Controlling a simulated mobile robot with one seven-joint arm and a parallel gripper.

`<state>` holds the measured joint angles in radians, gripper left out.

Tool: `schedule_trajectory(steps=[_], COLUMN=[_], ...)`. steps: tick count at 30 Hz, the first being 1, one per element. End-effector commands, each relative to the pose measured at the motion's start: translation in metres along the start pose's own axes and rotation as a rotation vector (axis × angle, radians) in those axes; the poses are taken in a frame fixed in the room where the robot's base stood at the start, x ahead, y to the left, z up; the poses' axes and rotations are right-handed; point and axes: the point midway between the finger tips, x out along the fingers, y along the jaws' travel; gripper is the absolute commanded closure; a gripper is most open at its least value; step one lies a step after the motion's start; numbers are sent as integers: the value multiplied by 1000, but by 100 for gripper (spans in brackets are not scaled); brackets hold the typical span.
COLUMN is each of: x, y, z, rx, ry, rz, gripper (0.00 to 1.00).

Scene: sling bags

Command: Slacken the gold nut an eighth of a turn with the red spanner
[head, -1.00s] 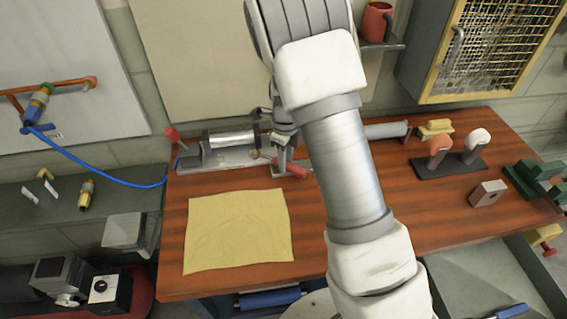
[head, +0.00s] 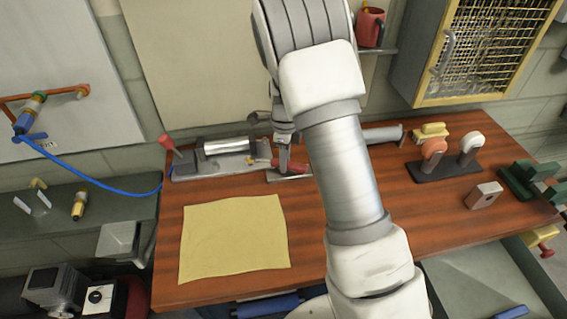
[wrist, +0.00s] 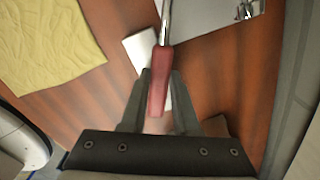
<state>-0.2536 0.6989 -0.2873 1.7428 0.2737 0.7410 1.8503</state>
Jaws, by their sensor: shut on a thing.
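The red spanner (wrist: 158,82) has a red handle and a metal shaft that runs up out of the wrist view. My gripper (wrist: 160,76) is shut on the handle, one finger on each side. In the head view my gripper (head: 284,164) is low over the bench, with bits of the red handle (head: 299,166) showing beside it. The gold nut (head: 252,160) is a small gold spot on the grey fixture, just left of my gripper. Whether the spanner's jaw sits around the nut is too small to tell.
The grey fixture (head: 192,172) carries a metal cylinder (head: 228,145) and a red-knobbed lever (head: 167,143). A yellow cloth (head: 233,240) lies in front. A black stand (head: 445,171) with orange and white knobs is at right. The bench's front middle-right is clear.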

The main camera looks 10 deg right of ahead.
Motion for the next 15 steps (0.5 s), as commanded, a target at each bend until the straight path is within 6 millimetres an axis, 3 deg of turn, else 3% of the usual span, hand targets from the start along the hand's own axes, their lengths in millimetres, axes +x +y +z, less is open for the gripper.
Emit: schedule_trajectory(steps=[15], x=[-1], y=[-7], z=[0], rx=[-47], ry=[-2], rz=[-7], gripper=[100])
